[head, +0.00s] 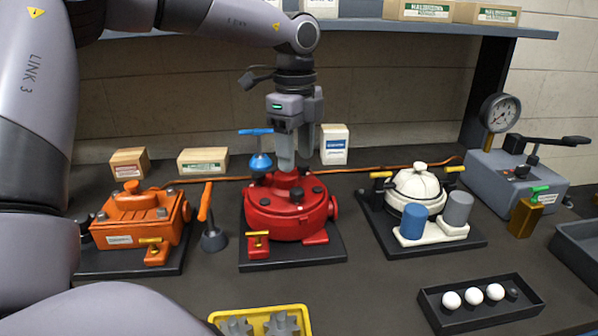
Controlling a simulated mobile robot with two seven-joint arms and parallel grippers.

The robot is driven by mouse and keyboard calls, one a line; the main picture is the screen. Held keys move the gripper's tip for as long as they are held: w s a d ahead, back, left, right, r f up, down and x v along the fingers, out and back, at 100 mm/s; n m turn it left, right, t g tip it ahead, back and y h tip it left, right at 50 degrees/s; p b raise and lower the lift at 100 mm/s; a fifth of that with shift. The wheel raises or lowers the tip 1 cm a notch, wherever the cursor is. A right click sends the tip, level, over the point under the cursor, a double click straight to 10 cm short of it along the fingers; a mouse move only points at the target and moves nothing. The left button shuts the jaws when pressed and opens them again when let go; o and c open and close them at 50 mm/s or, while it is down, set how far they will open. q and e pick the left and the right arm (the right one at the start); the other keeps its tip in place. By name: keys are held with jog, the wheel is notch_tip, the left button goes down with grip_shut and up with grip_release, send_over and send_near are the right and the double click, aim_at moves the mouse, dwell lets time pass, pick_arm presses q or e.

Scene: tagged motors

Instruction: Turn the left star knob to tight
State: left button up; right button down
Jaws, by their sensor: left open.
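My left gripper (294,158) points down over the top of the red round motor housing (285,220), its fingers apart and empty. Its fingertips are close to the housing top, but I cannot tell whether they touch anything. Small dark knobs (296,192) sit on top of the red housing; their shape is too small to tell. Two grey star-shaped pieces lie in the yellow tray (222,315) at the front edge: a left one (236,326) and a right one (282,324). I cannot tell which part is the left star knob. My right gripper is not in view.
An orange motor (135,222) stands left, a white one (415,190) right, each on a black plate. Blue-handled (257,132) and orange-handled (206,203) tools stand beside the red motor. A gauge unit (510,170) is far right. A black tray (480,305) holds white balls.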

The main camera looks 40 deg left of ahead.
aim_at(297, 190)
pick_arm(q)
jog(key=shift+w+r, duration=0.1)
jog(key=shift+w, duration=0.05)
jog(key=shift+f, duration=0.2)
notch_tip(297, 190, down, 7)
jog(key=shift+r+p, duration=0.2)
jog(key=shift+p, duration=0.3)
grip_shut()
